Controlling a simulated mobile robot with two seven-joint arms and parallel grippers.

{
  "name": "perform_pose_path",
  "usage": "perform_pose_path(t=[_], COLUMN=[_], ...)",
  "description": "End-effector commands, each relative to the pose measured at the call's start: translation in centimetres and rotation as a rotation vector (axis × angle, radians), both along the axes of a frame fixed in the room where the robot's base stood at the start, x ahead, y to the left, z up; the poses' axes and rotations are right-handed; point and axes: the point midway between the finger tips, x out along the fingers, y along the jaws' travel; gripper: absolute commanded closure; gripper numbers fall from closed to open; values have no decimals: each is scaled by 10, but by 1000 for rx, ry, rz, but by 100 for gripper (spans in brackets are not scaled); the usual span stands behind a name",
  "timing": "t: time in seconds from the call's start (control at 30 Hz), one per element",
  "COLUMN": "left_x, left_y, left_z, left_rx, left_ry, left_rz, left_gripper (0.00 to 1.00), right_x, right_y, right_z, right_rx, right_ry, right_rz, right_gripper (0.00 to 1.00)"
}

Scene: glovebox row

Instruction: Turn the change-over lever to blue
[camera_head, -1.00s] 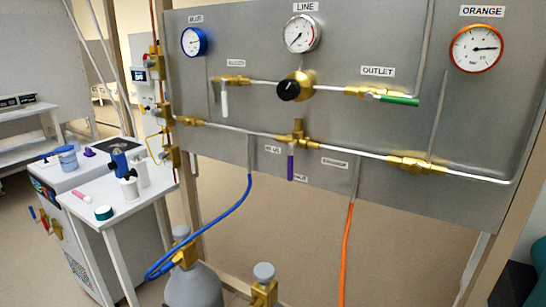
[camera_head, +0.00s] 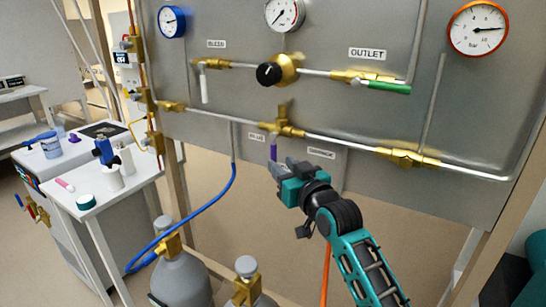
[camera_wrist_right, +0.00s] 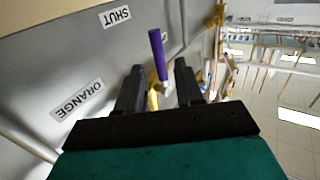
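The purple change-over lever (camera_head: 273,151) hangs down from a brass valve (camera_head: 283,125) in the middle of the grey panel. Its lower end is hidden by my right gripper (camera_head: 281,168) in the head view. In the right wrist view the lever (camera_wrist_right: 157,52) shows in the gap between the two dark fingers of my right gripper (camera_wrist_right: 157,75). The fingers are apart; I cannot tell whether either touches the lever. A SHUT label (camera_wrist_right: 117,17) and an ORANGE label (camera_wrist_right: 77,100) show beside it. My left gripper is not in view.
Above are a black regulator knob (camera_head: 269,73), a white bleed lever (camera_head: 204,88) and a green outlet lever (camera_head: 388,87). A blue hose (camera_head: 213,205) and an orange hose (camera_head: 325,278) hang below. Gas cylinders (camera_head: 183,277) stand at lower left, beside a white table (camera_head: 107,197).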

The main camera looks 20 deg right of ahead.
Motion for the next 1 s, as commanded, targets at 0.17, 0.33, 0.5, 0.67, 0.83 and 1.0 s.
perform_pose_path(t=[0.17, 0.33, 0.5, 0.67, 0.83, 1.0], left_x=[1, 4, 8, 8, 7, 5], left_y=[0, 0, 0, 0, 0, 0], left_z=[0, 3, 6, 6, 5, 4], left_rx=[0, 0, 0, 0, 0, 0], left_ry=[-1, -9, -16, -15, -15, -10], left_rz=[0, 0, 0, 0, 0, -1], left_gripper=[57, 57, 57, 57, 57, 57], right_x=[29, 46, 54, 55, 55, 55], right_y=[6, 9, 11, 11, 11, 11], right_z=[1, 1, 0, 0, 0, 0], right_rx=[1, 0, -1, 0, 0, 0], right_ry=[0, 0, 0, 0, 0, 0], right_rz=[0, 0, 0, 0, 0, 0], right_gripper=[64, 64, 64, 64, 67, 83])
